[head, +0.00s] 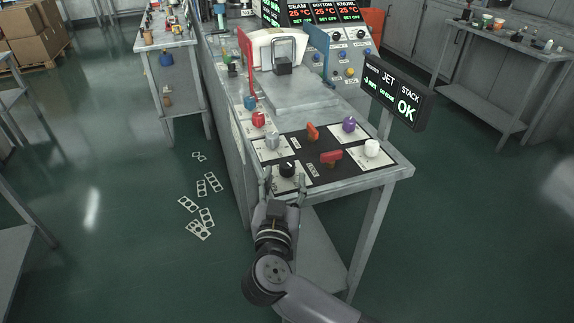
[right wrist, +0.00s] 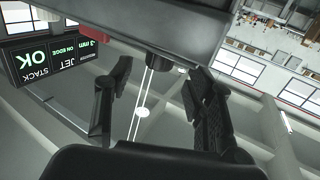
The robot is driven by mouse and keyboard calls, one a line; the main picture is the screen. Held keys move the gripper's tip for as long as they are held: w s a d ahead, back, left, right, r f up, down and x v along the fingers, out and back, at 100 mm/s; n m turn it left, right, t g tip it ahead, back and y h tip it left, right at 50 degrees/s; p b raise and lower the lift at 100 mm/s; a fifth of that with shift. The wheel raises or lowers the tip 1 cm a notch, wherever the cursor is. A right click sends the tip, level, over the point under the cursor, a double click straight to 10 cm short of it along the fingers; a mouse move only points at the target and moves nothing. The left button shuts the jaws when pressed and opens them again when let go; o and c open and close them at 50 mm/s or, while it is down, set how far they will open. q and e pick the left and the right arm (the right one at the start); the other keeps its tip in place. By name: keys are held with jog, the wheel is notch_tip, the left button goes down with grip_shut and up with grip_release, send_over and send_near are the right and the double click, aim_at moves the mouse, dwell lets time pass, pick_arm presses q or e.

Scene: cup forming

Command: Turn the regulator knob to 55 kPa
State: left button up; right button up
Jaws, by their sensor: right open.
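A black knob (head: 287,169) stands on a white plate at the near left corner of the bench panel. The labels are too small to tell for certain that it is the regulator knob. My right gripper (head: 285,183) is at the bench's near edge, its fingers open and apart, pointing toward the black knob. In the right wrist view, the open fingers (right wrist: 158,78) have a dark round knob (right wrist: 158,62) beyond and between their tips. Contact is not visible. My left gripper is not in view.
A sign reading JET STACK OK (head: 395,92) stands at the right. The panel's metal rim (head: 350,182) is close to my right gripper.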

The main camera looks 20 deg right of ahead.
aim_at(286, 171)
jog(key=x, duration=0.5)
jog(key=shift+w, duration=0.15)
jog(key=shift+c, duration=0.5)
